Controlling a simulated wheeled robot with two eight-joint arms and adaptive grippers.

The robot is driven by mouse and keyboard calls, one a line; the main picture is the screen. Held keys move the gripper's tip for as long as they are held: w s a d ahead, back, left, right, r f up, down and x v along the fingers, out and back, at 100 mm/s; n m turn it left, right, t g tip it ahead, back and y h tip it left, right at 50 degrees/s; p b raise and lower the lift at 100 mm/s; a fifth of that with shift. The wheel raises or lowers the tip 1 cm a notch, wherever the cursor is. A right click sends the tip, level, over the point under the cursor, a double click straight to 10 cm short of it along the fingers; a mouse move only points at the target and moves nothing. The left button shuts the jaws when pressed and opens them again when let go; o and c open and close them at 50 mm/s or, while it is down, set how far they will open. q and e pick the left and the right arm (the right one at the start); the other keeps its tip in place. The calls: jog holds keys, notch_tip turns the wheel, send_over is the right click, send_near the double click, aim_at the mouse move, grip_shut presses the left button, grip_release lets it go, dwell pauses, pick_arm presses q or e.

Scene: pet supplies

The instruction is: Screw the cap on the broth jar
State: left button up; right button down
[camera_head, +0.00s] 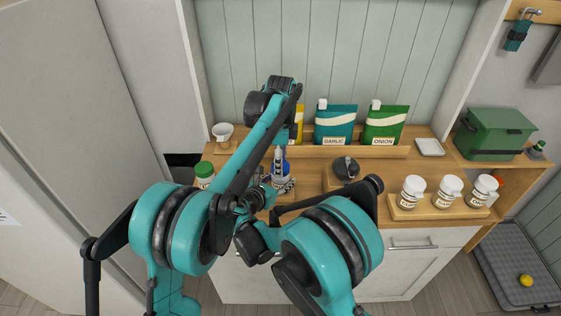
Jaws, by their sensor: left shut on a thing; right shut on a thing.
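The broth jar (284,184) seems to be the small, mostly hidden container at the middle of the wooden counter, with a blue part (281,168) at its top that looks like the cap. My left gripper (279,156) reaches down over it from above and is shut on that blue part.
A green-capped jar (204,170) and a white cup (223,132) stand left. Yellow, teal (334,127) and green (385,126) pouches stand behind. A dark round object (345,167) sits right of the jar. White-capped jars (447,190) stand on a wooden tray (420,212), near a green box (492,136).

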pick_arm(q)
jog(key=shift+f, duration=0.1)
jog(key=m, duration=0.3)
jog(key=shift+m, duration=0.3)
jog(key=m, duration=0.4)
jog(key=shift+m, duration=0.3)
jog(key=m, duration=0.4)
jog(key=shift+m, duration=0.3)
jog(key=m, duration=0.3)
jog(key=o, duration=0.8)
jog(key=shift+o, duration=0.2)
